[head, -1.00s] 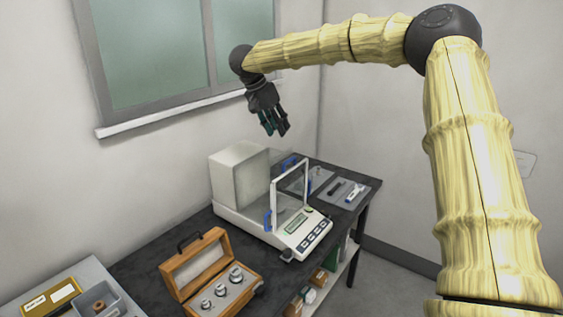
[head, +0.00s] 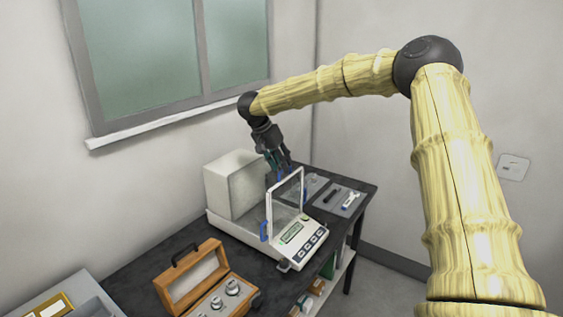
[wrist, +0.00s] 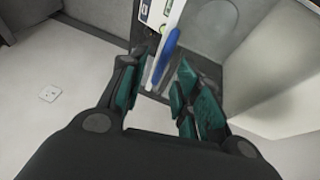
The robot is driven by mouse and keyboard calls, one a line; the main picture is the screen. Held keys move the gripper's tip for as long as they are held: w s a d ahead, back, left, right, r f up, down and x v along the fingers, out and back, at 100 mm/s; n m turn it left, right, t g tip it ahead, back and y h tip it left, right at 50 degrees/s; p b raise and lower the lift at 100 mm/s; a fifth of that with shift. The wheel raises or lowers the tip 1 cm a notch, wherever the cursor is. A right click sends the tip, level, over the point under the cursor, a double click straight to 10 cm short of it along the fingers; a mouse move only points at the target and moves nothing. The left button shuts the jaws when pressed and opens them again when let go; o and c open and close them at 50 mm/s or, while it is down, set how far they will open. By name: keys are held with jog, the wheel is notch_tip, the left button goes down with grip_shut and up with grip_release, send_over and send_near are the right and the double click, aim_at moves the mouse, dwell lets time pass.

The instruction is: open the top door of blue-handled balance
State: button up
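The balance (head: 298,240) stands on the dark table, with a pale block-shaped rear housing (head: 235,187), a clear chamber with a white front frame, and a keypad with a green display. A blue handle (head: 264,231) shows on its near side; more blue shows by the fingertips. My gripper (head: 281,166) points down over the chamber, beside the rear housing. In the wrist view its fingers (wrist: 166,84) are apart, with a long blue handle (wrist: 165,56) seen between or just beyond the tips. I cannot tell whether they touch it. The clear top door is hard to make out.
An open wooden box of metal weights (head: 207,280) stands to the left of the balance. A grey mat with small tools (head: 340,199) lies to the right. A wall and window (head: 150,60) are close behind. A lower shelf holds small boxes.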

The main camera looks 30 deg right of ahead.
jog(key=shift+x, duration=0.9)
jog(key=shift+a, duration=0.1)
grip_shut()
